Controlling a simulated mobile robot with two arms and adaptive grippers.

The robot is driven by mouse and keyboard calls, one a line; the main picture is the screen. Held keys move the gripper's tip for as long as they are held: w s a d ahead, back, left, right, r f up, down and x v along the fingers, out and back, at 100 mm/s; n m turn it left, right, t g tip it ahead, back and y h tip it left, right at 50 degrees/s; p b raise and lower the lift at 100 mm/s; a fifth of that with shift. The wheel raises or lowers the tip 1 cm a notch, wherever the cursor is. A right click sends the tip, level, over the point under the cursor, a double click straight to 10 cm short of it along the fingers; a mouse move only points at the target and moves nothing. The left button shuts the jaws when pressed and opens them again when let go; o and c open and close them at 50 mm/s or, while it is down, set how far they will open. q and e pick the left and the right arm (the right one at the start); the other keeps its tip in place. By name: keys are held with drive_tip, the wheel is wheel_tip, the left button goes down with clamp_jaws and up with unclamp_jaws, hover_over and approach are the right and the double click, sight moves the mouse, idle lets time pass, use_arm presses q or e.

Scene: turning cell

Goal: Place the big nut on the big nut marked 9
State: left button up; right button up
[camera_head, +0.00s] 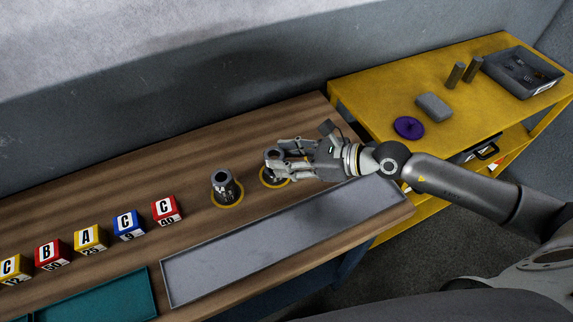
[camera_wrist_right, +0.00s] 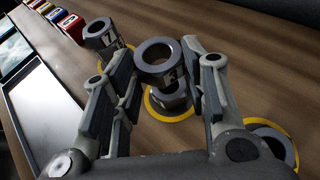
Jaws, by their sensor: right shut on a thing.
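My right gripper (camera_head: 276,157) is shut on a big grey nut (camera_wrist_right: 160,58), one finger on each side. In the right wrist view the held nut is above another big nut (camera_wrist_right: 170,98), which sits on a yellow ring on the table. I cannot tell whether the two touch. A further big nut or stack of nuts (camera_head: 224,186) stands on a yellow ring to the left; it also shows in the right wrist view (camera_wrist_right: 103,38). Another nut (camera_wrist_right: 272,150) sits on a ring at the lower right of that view. My left gripper is not in view.
Several lettered blocks (camera_head: 167,210) stand in a row at the left. A grey tray (camera_head: 290,240) lies along the wooden table's front edge, beside a teal tray (camera_head: 100,299). A yellow table (camera_head: 385,92) at right holds a purple disc (camera_head: 408,127), a grey block and a dark bin (camera_head: 522,75).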

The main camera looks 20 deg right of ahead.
drive_tip(key=shift+w+f, duration=0.2)
drive_tip(key=shift+f, duration=1.55)
drive_tip(key=shift+a, duration=0.1)
drive_tip(key=shift+f+b, duration=0.2)
drive_tip(key=shift+b, duration=0.1)
drive_tip(key=o, duration=1.2)
drive_tip(key=shift+o, duration=0.2)
drive_tip(key=shift+r, duration=0.15)
